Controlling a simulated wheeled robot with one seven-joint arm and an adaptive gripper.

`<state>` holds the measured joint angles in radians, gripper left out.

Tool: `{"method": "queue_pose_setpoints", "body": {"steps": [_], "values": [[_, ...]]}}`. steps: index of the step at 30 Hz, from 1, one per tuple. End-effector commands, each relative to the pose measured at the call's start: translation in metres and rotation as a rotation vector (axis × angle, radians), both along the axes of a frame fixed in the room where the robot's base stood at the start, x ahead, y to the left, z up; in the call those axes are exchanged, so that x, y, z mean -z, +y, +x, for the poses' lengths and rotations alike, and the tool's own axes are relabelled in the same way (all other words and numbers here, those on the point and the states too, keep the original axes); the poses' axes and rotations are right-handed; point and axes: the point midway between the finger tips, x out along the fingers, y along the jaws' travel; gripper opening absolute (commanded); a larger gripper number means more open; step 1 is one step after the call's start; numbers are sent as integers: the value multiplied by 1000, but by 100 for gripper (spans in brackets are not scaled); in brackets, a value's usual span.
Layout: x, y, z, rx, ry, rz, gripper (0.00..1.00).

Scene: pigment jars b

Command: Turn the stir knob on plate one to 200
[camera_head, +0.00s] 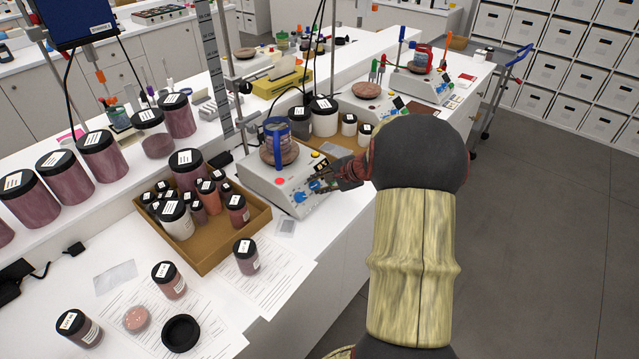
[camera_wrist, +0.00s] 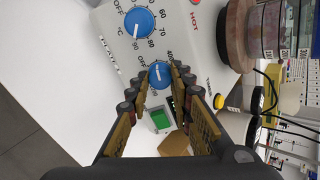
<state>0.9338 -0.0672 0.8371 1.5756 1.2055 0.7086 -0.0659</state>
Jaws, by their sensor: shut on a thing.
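The nearest stirring hot plate (camera_head: 262,182) is a white box with a round top bearing a pinkish vessel in a blue holder. Its front panel has two blue knobs. In the wrist view, the knob marked °C (camera_wrist: 139,22) is free, at the top. The other blue knob (camera_wrist: 160,74), with OFF and partly hidden numbers around it, sits between my fingertips. My gripper (camera_wrist: 162,79) is shut on this second knob; it also shows at the panel in the head view (camera_head: 330,182). The knob's white pointer shows, but its exact reading is unclear. A green display (camera_wrist: 161,119) lies beside it.
A cardboard tray (camera_head: 232,243) of jars stands left of the plate, with loose jars and papers in front. White-bodied jars (camera_head: 323,118) stand behind the plate. More hot plates (camera_head: 367,104) stand farther along the bench.

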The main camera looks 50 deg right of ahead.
Motion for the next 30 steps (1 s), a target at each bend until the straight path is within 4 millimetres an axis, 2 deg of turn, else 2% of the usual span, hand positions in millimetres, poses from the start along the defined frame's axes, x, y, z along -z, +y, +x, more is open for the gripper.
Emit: {"method": "queue_pose_setpoints", "body": {"steps": [12,13,22,30], "values": [[1,0,0,5,2,4,0],[1,0,0,4,1,4,24],[0,0,0,4,0,4,40],[0,0,0,3,0,4,40]]}}
